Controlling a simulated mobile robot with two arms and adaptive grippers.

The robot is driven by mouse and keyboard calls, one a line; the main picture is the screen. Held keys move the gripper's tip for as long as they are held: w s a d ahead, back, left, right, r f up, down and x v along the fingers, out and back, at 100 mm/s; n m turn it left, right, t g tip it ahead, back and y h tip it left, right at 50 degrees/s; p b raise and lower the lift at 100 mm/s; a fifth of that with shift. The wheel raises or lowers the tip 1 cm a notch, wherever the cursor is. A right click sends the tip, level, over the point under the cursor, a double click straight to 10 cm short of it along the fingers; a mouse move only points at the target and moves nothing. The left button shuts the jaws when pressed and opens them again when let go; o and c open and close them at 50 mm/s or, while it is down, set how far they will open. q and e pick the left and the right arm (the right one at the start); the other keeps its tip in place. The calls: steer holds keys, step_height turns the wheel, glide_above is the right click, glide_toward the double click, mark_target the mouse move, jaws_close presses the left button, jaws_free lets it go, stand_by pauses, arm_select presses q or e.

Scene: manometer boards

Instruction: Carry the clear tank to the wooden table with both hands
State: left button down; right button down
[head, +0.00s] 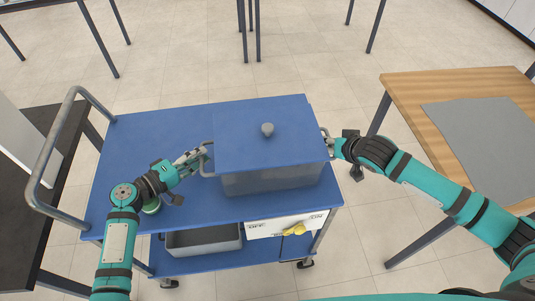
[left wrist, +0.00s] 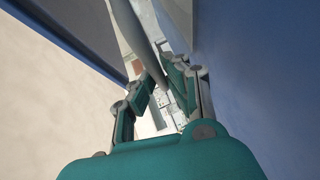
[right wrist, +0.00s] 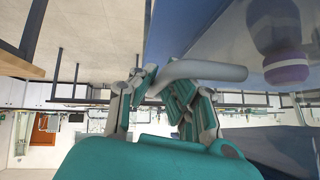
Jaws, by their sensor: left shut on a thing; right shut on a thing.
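The clear tank (head: 270,180) has a blue lid (head: 250,125) with a grey knob, and a handle on each side. It is at the right part of the blue cart's top (head: 150,130); I cannot tell whether its base touches the cart. My left gripper (head: 200,160) is shut on the left handle, a grey bar in the left wrist view (left wrist: 138,35). My right gripper (head: 334,146) is shut on the right handle, which shows in the right wrist view (right wrist: 205,70). The wooden table (head: 400,88) stands to the right, apart from the cart.
A grey mat (head: 485,135) lies on the wooden table, with nothing on it in view. A dark table (head: 40,120) stands at left.

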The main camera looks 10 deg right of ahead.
arm_select(q)
steer(key=shift+a, duration=0.1)
arm_select(e)
steer(key=shift+w+d+r, duration=0.1)
steer(key=shift+d, duration=0.1)
